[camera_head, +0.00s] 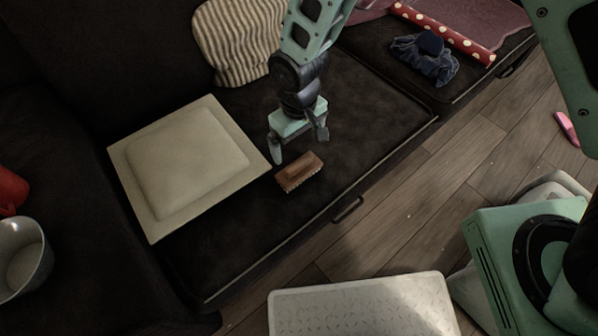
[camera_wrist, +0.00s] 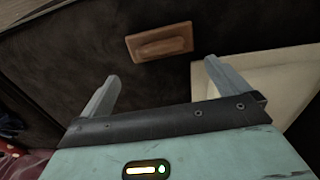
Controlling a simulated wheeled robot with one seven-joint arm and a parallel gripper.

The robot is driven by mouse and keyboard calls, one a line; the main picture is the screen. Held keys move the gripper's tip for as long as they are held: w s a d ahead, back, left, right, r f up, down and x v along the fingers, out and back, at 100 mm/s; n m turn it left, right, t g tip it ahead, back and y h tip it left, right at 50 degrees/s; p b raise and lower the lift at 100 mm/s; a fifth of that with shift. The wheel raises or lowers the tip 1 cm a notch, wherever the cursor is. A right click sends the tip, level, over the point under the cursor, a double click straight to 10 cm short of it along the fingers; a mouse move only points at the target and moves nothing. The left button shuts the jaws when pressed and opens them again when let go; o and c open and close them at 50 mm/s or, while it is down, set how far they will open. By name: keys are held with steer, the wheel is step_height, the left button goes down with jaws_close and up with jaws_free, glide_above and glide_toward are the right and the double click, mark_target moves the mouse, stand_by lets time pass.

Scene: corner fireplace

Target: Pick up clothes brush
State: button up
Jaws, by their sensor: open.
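The clothes brush (camera_head: 299,173) is a small brown wooden block with bristles. It lies on the dark sofa seat (camera_head: 352,108), beside the right corner of a pale square cushion. My gripper (camera_head: 298,148) is above the seat, just behind the brush in the head view, with its fingers spread and nothing between them. In the wrist view the brush (camera_wrist: 160,42) lies beyond the tips of my open gripper (camera_wrist: 162,78), roughly centred between the two fingers and apart from them.
The pale cushion (camera_head: 130,157) lies left of the brush, and a striped cushion (camera_head: 235,40) leans behind. A dark blue cloth (camera_head: 425,62) and a red dotted roll (camera_head: 445,33) lie at the upper right. A white patterned box (camera_head: 365,305) stands in front on the wooden floor.

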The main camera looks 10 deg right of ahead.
mark_target(299, 162)
steer(key=f+b, duration=0.1)
steer(key=f, duration=0.3)
steer(key=f+b, duration=0.1)
steer(key=f, duration=0.4)
steer(key=shift+s, duration=0.2)
steer(key=shift+r, duration=0.1)
steer(key=shift+c, duration=0.3)
steer(key=c, duration=1)
